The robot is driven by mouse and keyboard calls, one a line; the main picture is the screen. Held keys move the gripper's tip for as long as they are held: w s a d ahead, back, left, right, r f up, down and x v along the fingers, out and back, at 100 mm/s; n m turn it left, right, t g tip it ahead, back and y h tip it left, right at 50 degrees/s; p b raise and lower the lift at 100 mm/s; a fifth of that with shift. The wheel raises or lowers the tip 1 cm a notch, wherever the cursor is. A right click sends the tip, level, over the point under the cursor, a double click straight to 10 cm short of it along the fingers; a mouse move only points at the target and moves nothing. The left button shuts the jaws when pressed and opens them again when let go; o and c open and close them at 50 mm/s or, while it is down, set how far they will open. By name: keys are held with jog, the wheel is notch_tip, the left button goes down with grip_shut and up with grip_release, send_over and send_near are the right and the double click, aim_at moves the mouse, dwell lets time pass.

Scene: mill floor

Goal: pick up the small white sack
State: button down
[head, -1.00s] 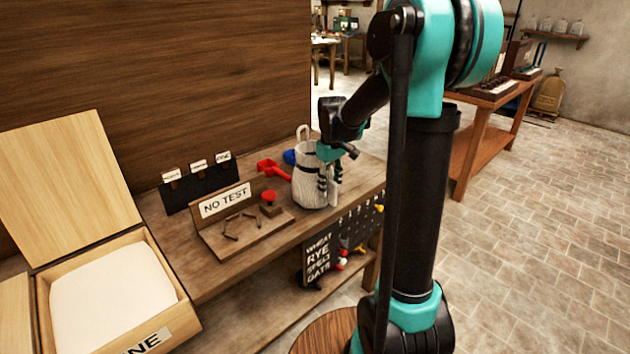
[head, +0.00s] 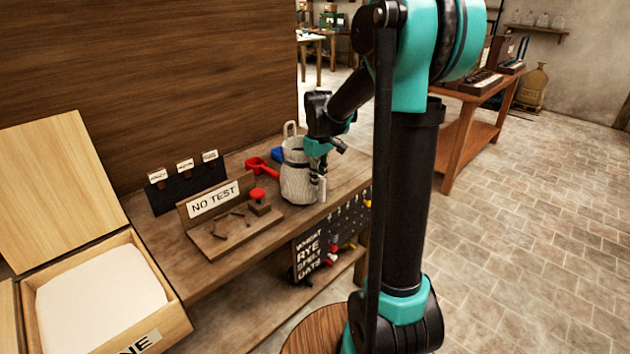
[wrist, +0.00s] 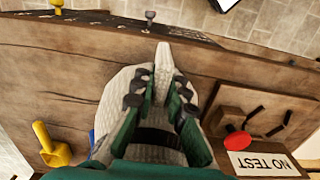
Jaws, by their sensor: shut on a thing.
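The small white sack (head: 297,183) stands upright on the wooden bench (head: 345,185), with a loop at its top. My gripper (head: 319,188) is at the sack's right side in the head view. In the wrist view my gripper (wrist: 158,100) is shut on the sack (wrist: 112,88), with pale cloth pinched between its two dark fingers. The palm end hides part of the sack. The sack's base appears to rest on the bench; I cannot tell of any gap.
Left of the sack are a red scoop (head: 262,166), a blue item (head: 277,154) and a "NO TEST" stand (head: 215,202) with a red knob (head: 257,194). A yellow scoop (wrist: 50,145) shows in the wrist view. An open flour box (head: 165,318) stands front left.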

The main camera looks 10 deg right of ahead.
notch_tip(320, 180, up, 20)
jog(key=shift+f, duration=0.2)
jog(key=shift+a, duration=0.1)
